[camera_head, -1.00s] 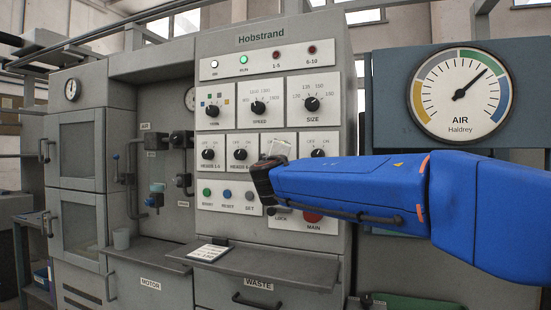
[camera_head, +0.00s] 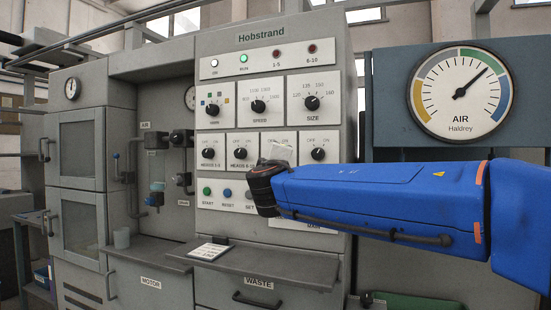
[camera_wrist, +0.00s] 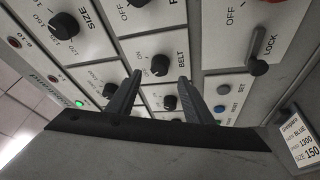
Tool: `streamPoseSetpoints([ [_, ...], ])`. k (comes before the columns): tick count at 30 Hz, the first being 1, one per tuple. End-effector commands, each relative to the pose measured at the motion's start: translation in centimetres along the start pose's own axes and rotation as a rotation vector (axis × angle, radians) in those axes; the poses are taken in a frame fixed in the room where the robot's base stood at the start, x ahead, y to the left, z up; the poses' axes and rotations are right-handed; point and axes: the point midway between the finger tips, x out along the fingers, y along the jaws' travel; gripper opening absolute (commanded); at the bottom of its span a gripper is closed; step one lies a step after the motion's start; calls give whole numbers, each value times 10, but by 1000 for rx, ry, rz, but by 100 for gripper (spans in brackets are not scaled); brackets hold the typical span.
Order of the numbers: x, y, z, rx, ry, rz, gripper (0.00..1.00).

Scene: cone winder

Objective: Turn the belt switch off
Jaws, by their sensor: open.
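The belt switch (camera_wrist: 160,65) is a round black knob on a white plate marked BELT, with ON and OFF beside it. In the wrist view it shows between the tips of my gripper (camera_wrist: 160,77). The two dark fingers are apart, with nothing held between them. I cannot tell whether they are level with the knob or still short of it, nor which mark the knob points to. In the head view my gripper (camera_head: 262,188) is in front of the panel's lower part, and it hides the belt knob.
Similar knobs sit close around it: the heads 6-10 knob (camera_head: 240,154), the speed knob (camera_head: 258,107) and the size knob (camera_head: 312,103). The lock lever (camera_wrist: 258,66) is to the right in the wrist view. A ledge (camera_head: 262,264) juts out below the panel.

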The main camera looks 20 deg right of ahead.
Motion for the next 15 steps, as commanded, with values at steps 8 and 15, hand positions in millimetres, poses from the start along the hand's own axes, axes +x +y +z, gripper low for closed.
streamPoseSetpoints([
  [8,-52,0,-1,2,3,0,47],
  [15,-87,-1,-1,1,3,-1,47],
])
